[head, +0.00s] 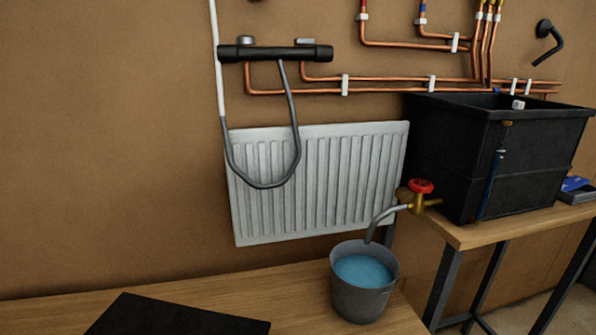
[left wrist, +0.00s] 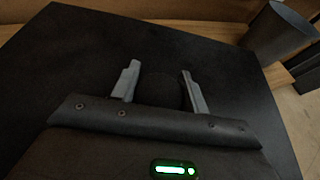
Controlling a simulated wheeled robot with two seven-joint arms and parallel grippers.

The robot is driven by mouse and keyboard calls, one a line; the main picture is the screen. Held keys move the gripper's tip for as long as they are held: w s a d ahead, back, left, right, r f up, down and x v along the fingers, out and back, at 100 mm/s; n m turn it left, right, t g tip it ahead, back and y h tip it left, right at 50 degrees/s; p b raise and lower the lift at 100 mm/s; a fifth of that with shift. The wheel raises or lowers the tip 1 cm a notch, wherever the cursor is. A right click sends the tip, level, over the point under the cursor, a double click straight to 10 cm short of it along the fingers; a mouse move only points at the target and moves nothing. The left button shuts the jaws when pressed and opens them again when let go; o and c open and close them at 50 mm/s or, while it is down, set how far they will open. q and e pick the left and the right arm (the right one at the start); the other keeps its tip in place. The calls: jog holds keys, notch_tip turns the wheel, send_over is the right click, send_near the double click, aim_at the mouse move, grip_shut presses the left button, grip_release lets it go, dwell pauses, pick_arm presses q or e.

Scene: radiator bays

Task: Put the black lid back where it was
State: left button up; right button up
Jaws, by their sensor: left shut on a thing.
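The black lid (head: 180,318) is a flat dark panel at the bottom left of the head view, over the wooden bench, partly cut off by the frame. I cannot tell whether it touches the bench. In the left wrist view the lid (left wrist: 85,65) fills most of the picture. My left gripper (left wrist: 158,72) is shut on the lid, its two grey fingers on either side of a dark round knob (left wrist: 160,90). The black tank (head: 450,160) stands at the right on another bench, its top apparently open. My right gripper is not in view.
A grey bucket of blue water (head: 345,295) stands on the near bench (head: 275,290), under a red-handled tap (head: 421,187). A white radiator (head: 320,180), a looping grey hose (head: 292,110) and copper pipes (head: 390,80) are on the wall. A blue box (head: 577,187) sits right of the tank.

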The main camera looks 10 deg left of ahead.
pick_arm(q)
jog(key=w+d+h, duration=0.1)
jog(key=d, duration=0.3)
jog(key=w+d+m+h, duration=0.1)
jog(key=d, duration=0.4)
jog(key=w+d+m, duration=0.1)
jog(key=d, duration=0.4)
jog(key=shift+w+d+r+h, duration=0.2)
jog(key=shift+w+r+h, duration=0.05)
jog(key=shift+r+h, duration=0.15)
jog(key=d+r+m+g+h, duration=0.1)
jog(key=d+r+m+h, duration=0.1)
jog(key=d, duration=1)
jog(key=shift+w+r+m+g+h, duration=0.3)
jog(key=shift+w+r+m+h, duration=0.15)
jog(key=shift+r, duration=0.8)
jog(key=shift+a+y, duration=0.1)
jog(key=shift+y, duration=0.15)
